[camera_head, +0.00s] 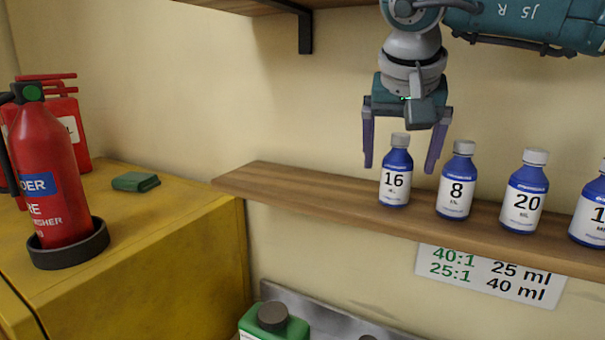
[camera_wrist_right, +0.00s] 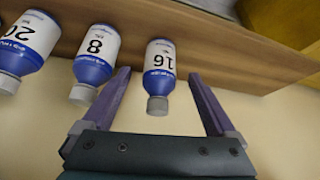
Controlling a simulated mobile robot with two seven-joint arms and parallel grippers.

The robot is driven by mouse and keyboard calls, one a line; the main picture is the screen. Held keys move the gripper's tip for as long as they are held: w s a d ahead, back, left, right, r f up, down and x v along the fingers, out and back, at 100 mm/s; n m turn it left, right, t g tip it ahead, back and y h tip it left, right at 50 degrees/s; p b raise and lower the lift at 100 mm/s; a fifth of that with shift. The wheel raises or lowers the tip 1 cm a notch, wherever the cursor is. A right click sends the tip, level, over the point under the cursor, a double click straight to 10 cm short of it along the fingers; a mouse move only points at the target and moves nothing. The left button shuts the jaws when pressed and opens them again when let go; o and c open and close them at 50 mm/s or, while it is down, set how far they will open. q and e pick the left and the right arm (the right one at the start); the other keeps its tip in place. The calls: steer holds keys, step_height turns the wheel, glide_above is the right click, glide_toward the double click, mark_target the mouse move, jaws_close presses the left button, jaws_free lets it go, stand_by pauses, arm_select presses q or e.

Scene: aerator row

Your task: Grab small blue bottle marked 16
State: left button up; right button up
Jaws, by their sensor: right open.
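The small blue bottle marked 16 (camera_head: 396,181) stands upright on the wooden shelf, with a grey cap and a white label. It also shows in the right wrist view (camera_wrist_right: 159,70). My right gripper (camera_head: 403,165) is open, with its purple fingers pointing down on either side of the bottle's upper part. In the right wrist view the gripper (camera_wrist_right: 162,85) has the bottle between its fingertips, with a visible gap on both sides. My left gripper is not in view.
On the shelf (camera_head: 290,183), bottle 8 (camera_head: 456,189) stands close to the right finger. Bottle 20 (camera_head: 524,198) and a partly cut-off bottle (camera_head: 590,215) stand farther right. The shelf left of bottle 16 is clear.

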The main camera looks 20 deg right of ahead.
mark_target(397, 177)
steer(key=shift+w+d, duration=0.15)
steer(key=shift+w, duration=0.1)
steer(key=b+x, duration=0.4)
steer(key=shift+f, duration=0.25)
steer(key=shift+w+d+f+b, duration=0.15)
steer(key=shift+f+b, duration=0.1)
steer(key=shift+b, duration=0.05)
steer(key=shift+r, duration=0.1)
steer(key=shift+c, duration=0.4)
steer(key=shift+c, duration=1.4)
steer(key=c, duration=1.1)
jaws_close()
